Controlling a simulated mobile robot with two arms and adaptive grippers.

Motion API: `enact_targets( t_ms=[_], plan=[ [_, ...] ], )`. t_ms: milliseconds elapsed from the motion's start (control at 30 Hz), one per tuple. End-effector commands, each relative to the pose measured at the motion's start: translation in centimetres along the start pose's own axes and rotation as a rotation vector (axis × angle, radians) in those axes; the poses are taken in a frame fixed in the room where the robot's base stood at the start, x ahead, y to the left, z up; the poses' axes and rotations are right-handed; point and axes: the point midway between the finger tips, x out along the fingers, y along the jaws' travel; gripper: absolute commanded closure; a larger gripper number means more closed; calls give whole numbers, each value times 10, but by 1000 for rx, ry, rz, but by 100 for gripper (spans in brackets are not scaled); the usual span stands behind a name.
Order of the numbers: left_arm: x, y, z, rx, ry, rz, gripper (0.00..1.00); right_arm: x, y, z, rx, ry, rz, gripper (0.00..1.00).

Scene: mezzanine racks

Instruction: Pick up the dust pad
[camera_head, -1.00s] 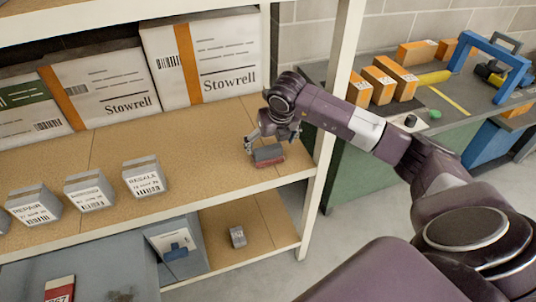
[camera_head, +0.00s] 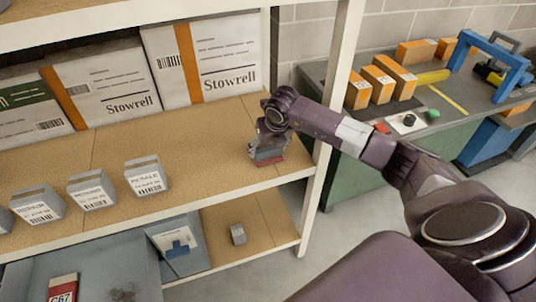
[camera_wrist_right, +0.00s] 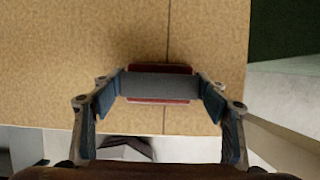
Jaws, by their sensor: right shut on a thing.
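The dust pad (camera_head: 268,154) is a grey block with a dark red base. It lies on the tan shelf board (camera_head: 215,150) near the right end. My right gripper (camera_head: 267,143) reaches down over it from the right. In the right wrist view the pad (camera_wrist_right: 158,86) sits between the two blue-padded fingers of the gripper (camera_wrist_right: 160,100), which is shut on its two ends. The red base shows at its far and near edges. Whether the pad is clear of the board I cannot tell. My left gripper is not in view.
Small grey labelled boxes (camera_head: 146,177) line the shelf at left; large Stowrell cartons (camera_head: 205,55) stand behind. A white rack post (camera_head: 335,105) rises close to my right arm. A lower shelf holds a small grey block (camera_head: 238,234). Beyond is a bench with orange boxes (camera_head: 383,88).

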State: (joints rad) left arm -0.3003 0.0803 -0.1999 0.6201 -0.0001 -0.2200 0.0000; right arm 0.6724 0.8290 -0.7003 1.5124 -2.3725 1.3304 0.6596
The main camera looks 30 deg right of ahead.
Motion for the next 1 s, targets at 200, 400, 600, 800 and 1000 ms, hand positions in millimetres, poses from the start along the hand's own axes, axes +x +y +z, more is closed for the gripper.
enact_targets(
  t_ms=[200, 400, 600, 800, 1000],
  plan=[
    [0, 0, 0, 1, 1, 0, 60, 0, 0, 0, 0, -1, 0, 57],
    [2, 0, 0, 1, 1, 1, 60, -7, 0, 4, 0, -4, 1, 57],
    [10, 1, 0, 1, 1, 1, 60, -39, 0, 18, 0, -7, 0, 57],
    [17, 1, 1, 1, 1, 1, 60, -75, 0, 32, 0, -5, 1, 57],
    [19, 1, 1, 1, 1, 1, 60, -92, 0, 38, 0, -2, 0, 57]
  ],
)
